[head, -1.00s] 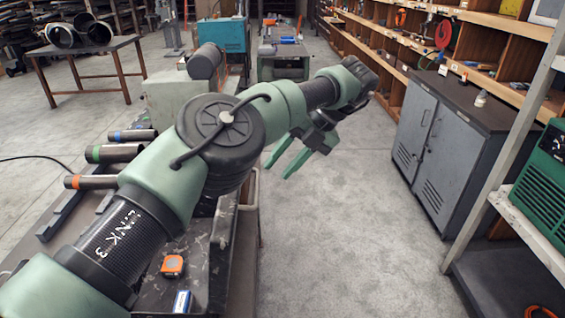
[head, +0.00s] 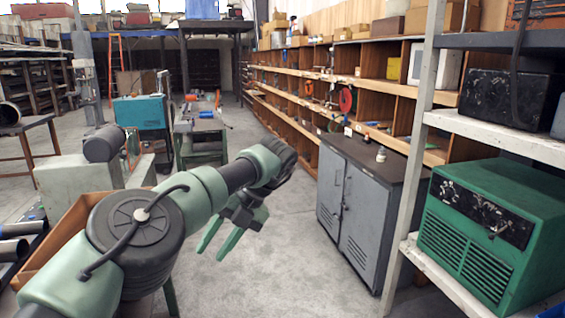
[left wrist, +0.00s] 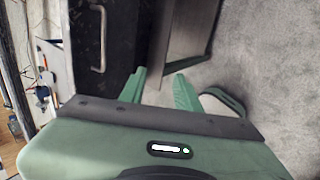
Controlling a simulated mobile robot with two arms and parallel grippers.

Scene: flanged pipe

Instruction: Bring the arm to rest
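My left arm reaches in from the lower left of the head view, stretched forward in mid-air. My left gripper (head: 211,253) hangs at its far end over the open floor. Its two green fingers are apart with nothing between them. The left wrist view also shows the parted fingers (left wrist: 160,75), with grey floor and dark furniture beyond them. My right gripper is in neither view.
A grey metal cabinet (head: 362,205) stands right of the gripper. A green machine (head: 490,238) sits on a shelf rack at the right. A grey box (head: 75,190) stands behind the arm. The central aisle floor is clear.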

